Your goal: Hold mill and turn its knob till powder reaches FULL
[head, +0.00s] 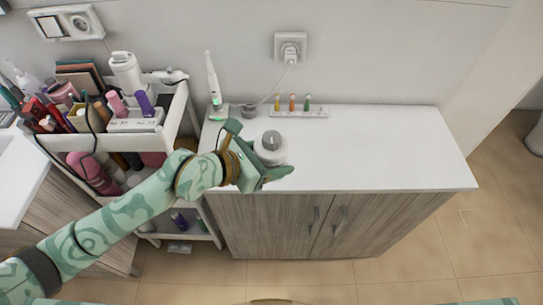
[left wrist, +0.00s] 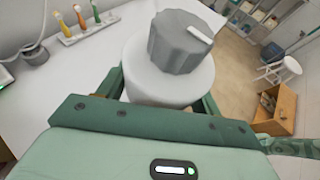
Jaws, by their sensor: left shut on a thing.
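The mill (head: 270,158) is a white round body with a grey knob on top, standing near the front edge of the white cabinet top. In the left wrist view the mill's white body (left wrist: 165,83) is close, and its ribbed grey knob (left wrist: 180,42) carries a white pointer mark toward the upper right. My left gripper (head: 262,167) is shut on the mill's body, with one green finger on each side. No powder level or FULL mark can be seen. My right gripper is not in view.
A toothbrush (head: 213,80) on its charger and a rack (head: 298,111) of small coloured brush heads stand at the back of the cabinet top (head: 390,150). Its right half is clear. A crowded cosmetics cart (head: 178,115) stands at the left. A wall socket (head: 290,46) holds a plug.

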